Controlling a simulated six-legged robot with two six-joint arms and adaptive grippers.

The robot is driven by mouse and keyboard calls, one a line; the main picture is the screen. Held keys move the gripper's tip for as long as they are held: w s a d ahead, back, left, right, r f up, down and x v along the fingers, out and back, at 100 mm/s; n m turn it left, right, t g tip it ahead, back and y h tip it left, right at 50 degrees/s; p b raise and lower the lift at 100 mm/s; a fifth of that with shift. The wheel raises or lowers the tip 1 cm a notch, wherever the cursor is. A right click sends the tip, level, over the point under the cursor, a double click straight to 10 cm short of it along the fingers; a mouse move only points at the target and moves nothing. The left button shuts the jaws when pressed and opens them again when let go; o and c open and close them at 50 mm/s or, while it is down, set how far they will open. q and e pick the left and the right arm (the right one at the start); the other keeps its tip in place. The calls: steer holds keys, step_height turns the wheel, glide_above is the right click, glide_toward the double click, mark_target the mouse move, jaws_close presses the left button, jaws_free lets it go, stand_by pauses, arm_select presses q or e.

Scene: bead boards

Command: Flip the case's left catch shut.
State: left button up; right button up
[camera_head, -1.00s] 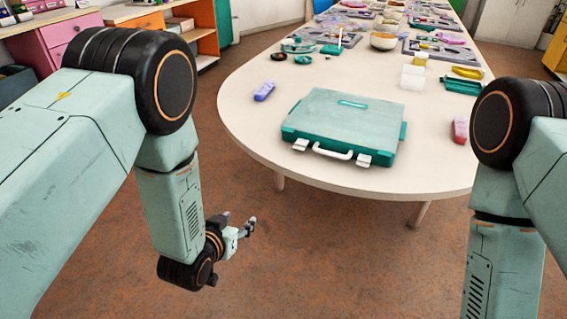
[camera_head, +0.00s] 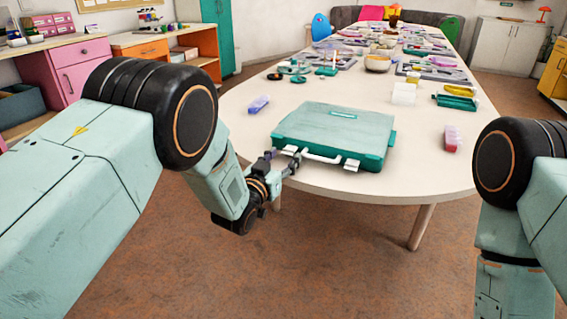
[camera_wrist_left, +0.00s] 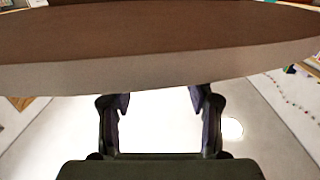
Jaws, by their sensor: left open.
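The teal case (camera_head: 335,132) lies closed-looking on the near end of the table, its front with a white handle (camera_head: 322,157) facing me. The white left catch (camera_head: 290,150) is at the left of the handle, partly behind my left gripper's fingers. The right catch (camera_head: 351,165) is also white. I cannot tell how either catch is set. My left gripper (camera_head: 281,161) is at the table's front edge, close by the left catch; contact cannot be told. In the left wrist view the left gripper (camera_wrist_left: 158,104) is open and empty. My right gripper is out of view.
The pale table (camera_head: 450,180) has a rounded front edge beside my left gripper. Trays and small items fill the table farther back.

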arm_select(q)
steer(key=shift+w+d, duration=0.1)
steer(key=shift+d, duration=0.2)
steer(key=shift+r, duration=0.15)
steer(key=shift+a, duration=0.3)
steer(key=shift+c, duration=0.2)
steer(key=shift+d, duration=0.25)
steer(key=c, duration=0.4)
steer(key=shift+a, duration=0.15)
steer(key=c, duration=0.4)
jaws_close()
